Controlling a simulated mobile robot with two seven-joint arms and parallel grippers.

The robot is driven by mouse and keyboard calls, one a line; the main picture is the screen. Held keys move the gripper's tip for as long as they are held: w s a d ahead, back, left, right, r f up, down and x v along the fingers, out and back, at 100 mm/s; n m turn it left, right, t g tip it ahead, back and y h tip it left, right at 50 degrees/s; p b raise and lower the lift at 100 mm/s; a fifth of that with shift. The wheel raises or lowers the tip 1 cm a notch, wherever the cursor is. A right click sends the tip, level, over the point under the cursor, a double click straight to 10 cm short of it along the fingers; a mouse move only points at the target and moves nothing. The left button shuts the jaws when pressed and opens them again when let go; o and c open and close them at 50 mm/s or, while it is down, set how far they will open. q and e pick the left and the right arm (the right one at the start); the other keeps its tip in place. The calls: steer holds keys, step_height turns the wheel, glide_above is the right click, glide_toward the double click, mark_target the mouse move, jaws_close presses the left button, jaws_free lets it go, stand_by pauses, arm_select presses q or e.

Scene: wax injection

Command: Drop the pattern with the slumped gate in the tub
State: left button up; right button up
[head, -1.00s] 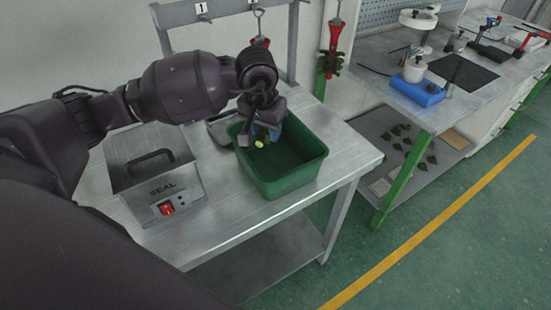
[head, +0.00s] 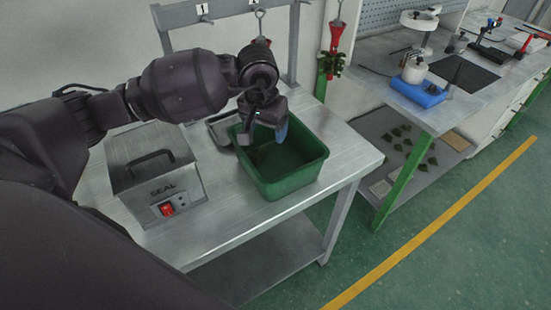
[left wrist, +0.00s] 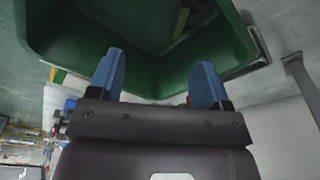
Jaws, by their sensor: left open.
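The green tub (head: 292,184) stands on the metal table, and its inside and near wall show in the left wrist view (left wrist: 70,45). My left gripper (head: 263,134) is over the tub's opening, pointing down. Its two blue fingers are apart with nothing between them, as the left wrist view (left wrist: 158,62) also shows. A dim olive-green shape (left wrist: 188,20) lies on the tub floor; it is too dark to tell whether its gate is slumped. My right gripper is not in view.
A grey sealing box marked SEAL (head: 152,175) stands left of the tub. Red tools (head: 334,42) hang at the back. Another bench (head: 440,108) stands at right, with several green pieces (head: 412,142) on its lower shelf.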

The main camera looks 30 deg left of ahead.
arm_select(q)
step_height(320, 180, up, 10)
steer(key=s, duration=0.1)
steer(key=shift+s, duration=0.25)
steer(key=shift+f, duration=0.1)
stand_by(0.3)
